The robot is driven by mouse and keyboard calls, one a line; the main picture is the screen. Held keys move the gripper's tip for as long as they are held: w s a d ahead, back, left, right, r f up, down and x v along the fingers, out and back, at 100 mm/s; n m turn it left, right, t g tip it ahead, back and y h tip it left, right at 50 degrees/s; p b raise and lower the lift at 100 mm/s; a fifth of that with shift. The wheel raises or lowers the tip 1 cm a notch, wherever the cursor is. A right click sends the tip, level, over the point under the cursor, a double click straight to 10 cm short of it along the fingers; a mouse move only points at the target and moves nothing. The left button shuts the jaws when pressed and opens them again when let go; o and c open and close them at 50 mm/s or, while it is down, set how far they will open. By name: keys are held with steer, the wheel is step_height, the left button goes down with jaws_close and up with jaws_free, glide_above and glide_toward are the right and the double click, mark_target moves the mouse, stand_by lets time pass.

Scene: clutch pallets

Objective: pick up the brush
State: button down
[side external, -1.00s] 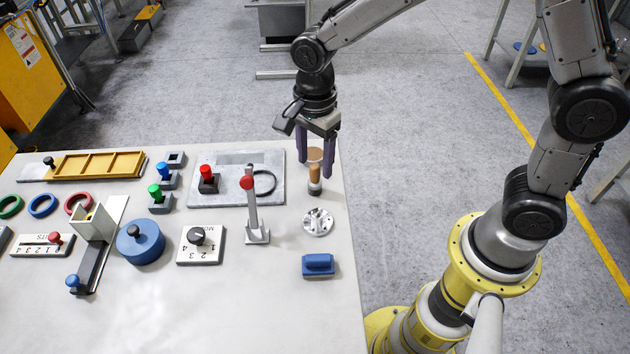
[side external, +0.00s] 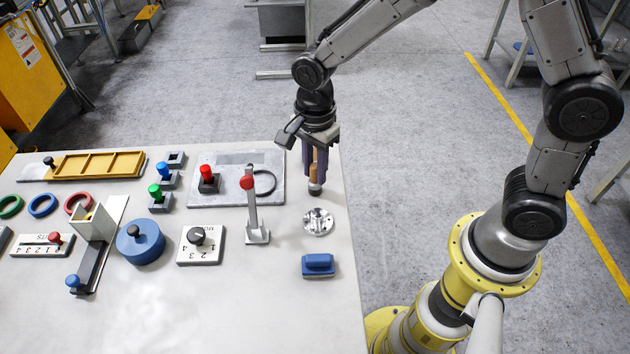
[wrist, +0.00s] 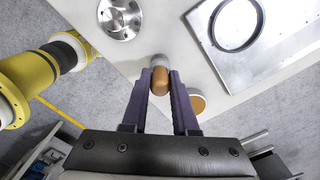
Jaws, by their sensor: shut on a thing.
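The brush (side external: 315,181) stands upright near the far right corner of the table, with a tan wooden handle and a dark lower end. My gripper (side external: 314,171) points down over it and is shut on its handle. In the wrist view, the tan handle (wrist: 161,82) sits between the two purple fingers (wrist: 160,87). The brush's lower end appears at table level; I cannot tell whether it touches the top. The fingers hide part of the handle in the side view.
A tan disc (wrist: 197,102) lies close beside the right finger in the wrist view. A round metal part (side external: 318,222) and a blue block (side external: 318,264) sit nearer on the table (side external: 300,315). Left stand a red-knobbed lever (side external: 252,213) and a grey plate (side external: 227,160).

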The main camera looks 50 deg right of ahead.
mark_target(314, 165)
steer(key=shift+r, duration=0.1)
steer(key=shift+r, duration=0.4)
step_height(314, 165, up, 2)
steer(key=shift+w+r, duration=0.1)
steer(key=s+d+r, duration=0.4)
steer(key=s+r, duration=0.6)
steer(key=s, duration=0.3)
steer(key=shift+s, duration=0.3)
stand_by(2.2)
